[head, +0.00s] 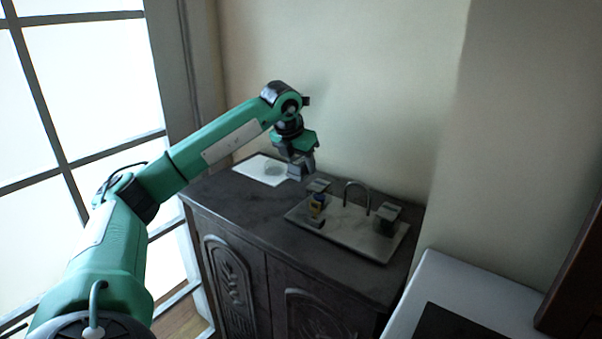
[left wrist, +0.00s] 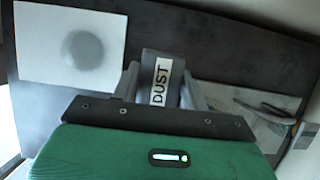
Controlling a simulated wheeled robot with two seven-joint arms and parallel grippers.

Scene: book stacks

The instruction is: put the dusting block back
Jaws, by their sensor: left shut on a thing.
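The dusting block (left wrist: 161,80), grey with a white label reading DUST, is between the fingers of my left gripper (left wrist: 160,88) in the left wrist view. My left gripper (head: 301,168) is shut on it and points down over the dark cabinet top, between the white sheet and the tray in the head view. In the head view the block is too small to tell clearly from the fingers. A grey metal tray (head: 372,240) with an arched handle (head: 356,186) sits on the cabinet to the right. My right gripper is in neither view.
A white sheet (head: 250,165) with a round grey smudge lies at the cabinet's back left; it also shows in the left wrist view (left wrist: 35,65). The cabinet top (head: 250,213) is bare at the front left.

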